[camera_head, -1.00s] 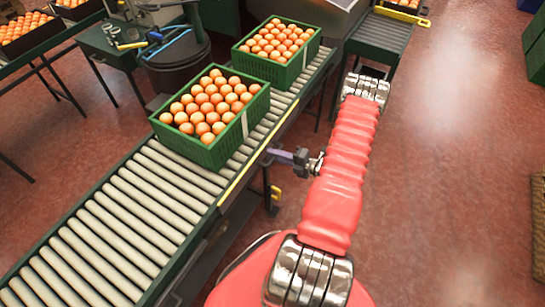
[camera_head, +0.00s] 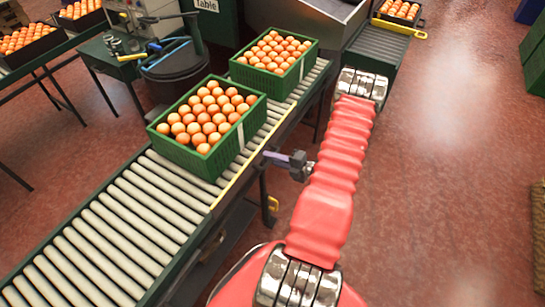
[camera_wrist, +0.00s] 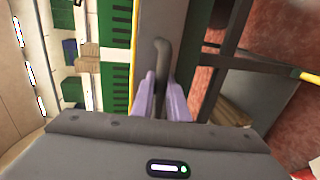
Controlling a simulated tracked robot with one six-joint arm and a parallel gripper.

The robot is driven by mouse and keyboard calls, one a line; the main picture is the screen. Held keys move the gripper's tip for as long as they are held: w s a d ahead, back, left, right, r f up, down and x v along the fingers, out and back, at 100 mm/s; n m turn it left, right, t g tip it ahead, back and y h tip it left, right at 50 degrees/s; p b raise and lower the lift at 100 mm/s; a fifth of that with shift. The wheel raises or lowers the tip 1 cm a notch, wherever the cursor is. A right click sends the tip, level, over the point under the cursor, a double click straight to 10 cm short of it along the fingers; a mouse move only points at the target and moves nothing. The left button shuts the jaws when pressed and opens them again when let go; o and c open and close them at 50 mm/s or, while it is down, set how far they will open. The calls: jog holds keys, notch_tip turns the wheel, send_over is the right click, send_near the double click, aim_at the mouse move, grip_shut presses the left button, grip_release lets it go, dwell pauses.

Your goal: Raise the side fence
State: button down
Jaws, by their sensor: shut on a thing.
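The side fence appears to be the low yellow-topped rail (camera_head: 236,182) along the right side of the roller conveyor (camera_head: 105,215). Its yellow edge also shows in the wrist view (camera_wrist: 133,35), beside a grey panel. My gripper (camera_head: 272,157) is at the conveyor's right side, close to this rail. In the wrist view my gripper's purple fingers (camera_wrist: 163,98) are shut on a dark grey upright handle (camera_wrist: 161,60) with a bent top. Whether the handle joins the fence cannot be told. The fence looks low beside the crates.
A black bin (camera_head: 180,72) and a green table (camera_head: 105,55) are behind on the left. Open red floor (camera_head: 440,190) lies to the right.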

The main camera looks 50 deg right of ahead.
jog(key=c, duration=1.8)
grip_release()
jog(key=shift+r, duration=0.25)
jog(key=shift+o, duration=0.4)
jog(key=shift+s, duration=0.1)
jog(key=v, duration=1.3)
jog(key=shift+s, duration=0.3)
